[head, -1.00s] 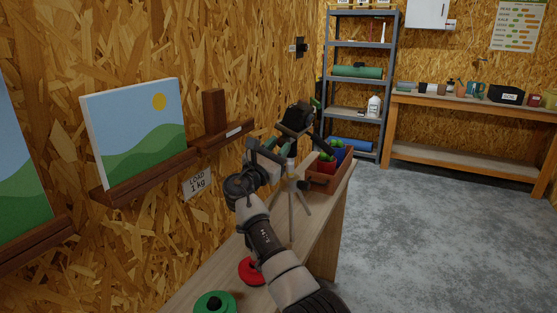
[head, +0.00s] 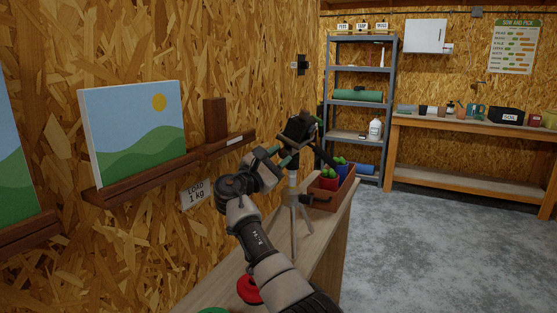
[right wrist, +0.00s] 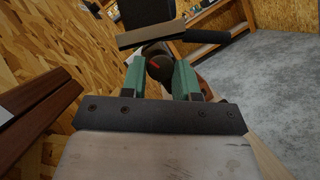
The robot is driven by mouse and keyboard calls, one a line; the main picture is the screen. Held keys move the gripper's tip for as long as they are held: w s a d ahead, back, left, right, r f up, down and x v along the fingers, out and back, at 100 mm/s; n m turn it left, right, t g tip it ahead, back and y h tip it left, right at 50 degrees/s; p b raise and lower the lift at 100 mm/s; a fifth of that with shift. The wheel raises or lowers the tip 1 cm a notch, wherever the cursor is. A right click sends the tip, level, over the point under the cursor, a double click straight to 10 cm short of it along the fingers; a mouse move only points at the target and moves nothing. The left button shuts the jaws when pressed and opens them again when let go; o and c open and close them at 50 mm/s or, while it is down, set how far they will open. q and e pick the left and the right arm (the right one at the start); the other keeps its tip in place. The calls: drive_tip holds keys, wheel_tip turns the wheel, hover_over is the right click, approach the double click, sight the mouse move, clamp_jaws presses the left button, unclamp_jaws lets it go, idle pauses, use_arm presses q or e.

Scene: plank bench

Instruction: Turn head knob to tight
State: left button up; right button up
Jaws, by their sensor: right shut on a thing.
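A small tripod (head: 293,222) stands upright on the plank bench, with a dark head (head: 298,130) on top. My right gripper (head: 281,158) is at the tripod head, reaching in from the front left. In the right wrist view, its green fingers (right wrist: 161,82) are shut on the dark round head knob (right wrist: 159,67), which carries a red mark. The knob is hidden behind the gripper in the head view. A tilted plate (right wrist: 150,35) and a dark handle (right wrist: 208,36) lie just beyond the fingers. My left gripper is not in view.
A planter box (head: 330,197) with small potted plants stands right behind the tripod. A red disc (head: 249,289) lies on the plank bench (head: 222,280). Wall ledges with a painting (head: 135,130) are on the left. The floor to the right is clear.

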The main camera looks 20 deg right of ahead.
drive_tip(key=o, duration=0.9)
drive_tip(key=shift+o, duration=0.2)
drive_tip(key=b+v, duration=0.1)
drive_tip(key=v, duration=1)
drive_tip(key=shift+w+d, duration=0.1)
